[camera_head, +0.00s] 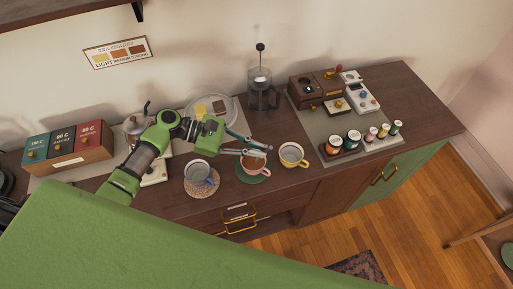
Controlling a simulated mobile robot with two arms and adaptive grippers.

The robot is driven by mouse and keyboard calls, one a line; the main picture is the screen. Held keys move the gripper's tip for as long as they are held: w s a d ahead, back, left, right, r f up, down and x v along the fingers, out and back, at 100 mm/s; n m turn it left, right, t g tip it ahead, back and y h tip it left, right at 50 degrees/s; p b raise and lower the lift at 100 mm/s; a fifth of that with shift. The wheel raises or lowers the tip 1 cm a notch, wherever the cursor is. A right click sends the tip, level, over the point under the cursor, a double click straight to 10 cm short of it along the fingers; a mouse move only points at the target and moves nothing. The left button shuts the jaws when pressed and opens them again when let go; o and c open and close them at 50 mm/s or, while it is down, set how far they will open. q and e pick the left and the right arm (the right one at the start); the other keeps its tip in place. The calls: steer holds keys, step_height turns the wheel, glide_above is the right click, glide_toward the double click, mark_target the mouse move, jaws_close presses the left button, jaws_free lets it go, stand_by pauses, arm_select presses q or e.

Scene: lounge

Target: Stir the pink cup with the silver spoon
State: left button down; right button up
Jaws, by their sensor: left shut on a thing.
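The pink cup (256,169) stands upright on a round green coaster (241,176) near the counter's front edge. Brown liquid shows inside it, and its handle points to the front right. My left gripper (262,149) comes in from the left and is just above the far side of the pink cup. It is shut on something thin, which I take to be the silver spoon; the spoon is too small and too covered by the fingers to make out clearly. I cannot tell whether its tip is in the liquid. My right gripper is not in view.
A blue-grey cup (197,174) on a woven coaster stands left of the pink cup, and a yellow cup (292,155) close on its right. A French press (262,92) stands behind. A rack of small jars (342,149) is on the right. A moka pot (136,126) is beside my arm.

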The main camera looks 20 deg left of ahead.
arm_select(q)
steer(key=shift+r, duration=2.5)
